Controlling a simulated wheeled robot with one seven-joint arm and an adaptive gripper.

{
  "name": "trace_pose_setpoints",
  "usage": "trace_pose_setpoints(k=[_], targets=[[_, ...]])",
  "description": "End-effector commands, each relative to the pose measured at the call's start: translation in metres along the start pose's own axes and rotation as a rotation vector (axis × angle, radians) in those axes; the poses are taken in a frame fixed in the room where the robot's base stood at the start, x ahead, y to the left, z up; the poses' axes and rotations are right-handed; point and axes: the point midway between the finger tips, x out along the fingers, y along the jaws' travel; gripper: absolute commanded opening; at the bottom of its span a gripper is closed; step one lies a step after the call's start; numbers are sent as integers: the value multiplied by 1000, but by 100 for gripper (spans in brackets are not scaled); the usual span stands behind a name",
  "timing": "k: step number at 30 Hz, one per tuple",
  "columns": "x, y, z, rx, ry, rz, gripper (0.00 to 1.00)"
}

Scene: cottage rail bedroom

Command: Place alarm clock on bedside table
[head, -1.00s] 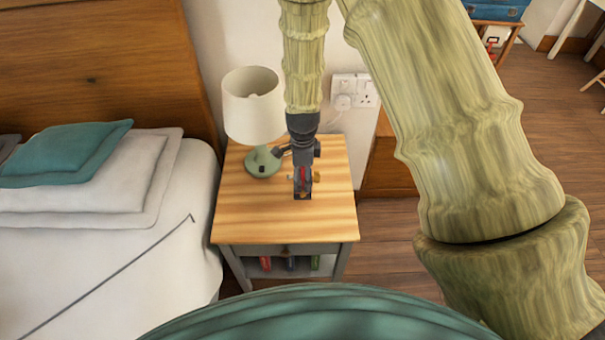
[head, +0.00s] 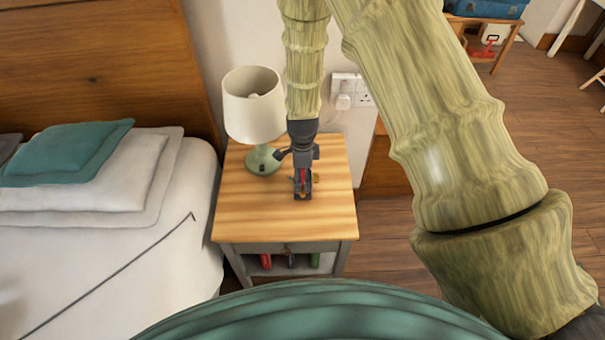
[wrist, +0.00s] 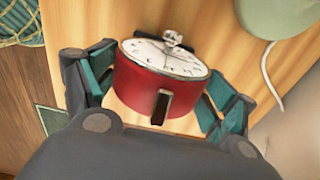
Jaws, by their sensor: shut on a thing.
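A red alarm clock (wrist: 145,88) with a white dial shows in the wrist view between the two fingers of my gripper (wrist: 155,98). The fingers are shut on its sides. The clock is at or just above the wooden top of the bedside table (head: 250,215); I cannot tell whether it touches. In the head view my gripper (head: 302,190) points down over the middle of the table top, and the clock is mostly hidden behind it, with a bit of red showing.
A lamp (head: 253,105) with a cream shade and green base stands at the table's back left, close to my gripper. The bed (head: 150,260) is to the left. The table's front and right top are clear. A shelf below holds several coloured items.

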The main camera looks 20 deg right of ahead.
Motion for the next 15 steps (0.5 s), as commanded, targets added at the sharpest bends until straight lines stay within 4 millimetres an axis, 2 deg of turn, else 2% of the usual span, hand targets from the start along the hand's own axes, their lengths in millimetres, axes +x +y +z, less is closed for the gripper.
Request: trace_pose_setpoints(k=[3,4,6,15], targets=[[2,0,0,1,0,0,35],[2,0,0,1,0,0,89],[2,0,0,1,0,0,100],[2,0,0,0,0,0,100]])
